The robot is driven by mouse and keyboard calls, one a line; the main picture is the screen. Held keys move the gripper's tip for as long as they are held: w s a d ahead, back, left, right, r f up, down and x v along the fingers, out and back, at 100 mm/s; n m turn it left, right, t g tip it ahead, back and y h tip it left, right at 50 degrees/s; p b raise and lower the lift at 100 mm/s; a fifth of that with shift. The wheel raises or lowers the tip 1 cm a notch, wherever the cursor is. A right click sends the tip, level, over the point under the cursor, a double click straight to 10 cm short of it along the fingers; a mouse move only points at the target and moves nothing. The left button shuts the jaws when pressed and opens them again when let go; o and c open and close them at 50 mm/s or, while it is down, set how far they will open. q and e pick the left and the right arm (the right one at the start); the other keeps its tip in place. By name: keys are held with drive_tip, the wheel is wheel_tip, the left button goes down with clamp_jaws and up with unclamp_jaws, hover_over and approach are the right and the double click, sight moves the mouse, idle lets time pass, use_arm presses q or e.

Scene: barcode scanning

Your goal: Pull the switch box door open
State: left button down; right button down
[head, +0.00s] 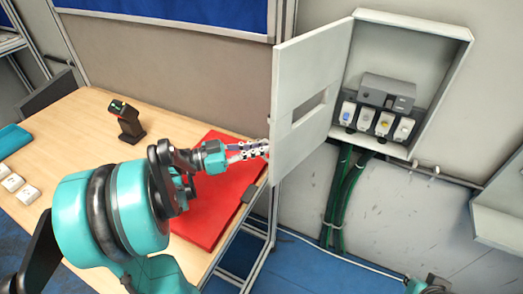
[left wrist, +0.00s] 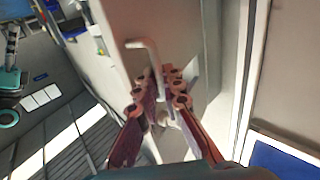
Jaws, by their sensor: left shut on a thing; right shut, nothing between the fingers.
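The switch box (head: 425,50) hangs on the wall at the right of the head view. Its light grey door (head: 308,65) stands swung well out to the left, with the inside of the box exposed. My left gripper (head: 262,149) is at the door's free edge. In the left wrist view its fingers (left wrist: 163,80) are shut around the lower part of a pale bent handle (left wrist: 146,48) on the door face. The handle is hidden behind the door in the head view. My right gripper's fingers do not show.
Inside the box are several switches (head: 383,120) below a grey unit (head: 388,92). Green cables (head: 345,200) run down the wall. A wooden table (head: 70,125) holds a scanner (head: 127,120) and a red mat (head: 212,222). Another box (head: 500,215) is at the right edge.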

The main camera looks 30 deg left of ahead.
use_arm(q)
drive_tip(key=shift+w, duration=0.15)
drive_tip(key=c, duration=1.7)
unclamp_jaws()
drive_tip(key=shift+w+d, duration=0.1)
drive_tip(key=shift+o, duration=0.3)
drive_tip(key=shift+w+d+f, duration=0.1)
drive_tip(key=shift+w+d, duration=0.05)
drive_tip(key=shift+w, duration=0.1)
drive_tip(key=v, duration=1.2)
drive_tip(key=shift+s, duration=0.2)
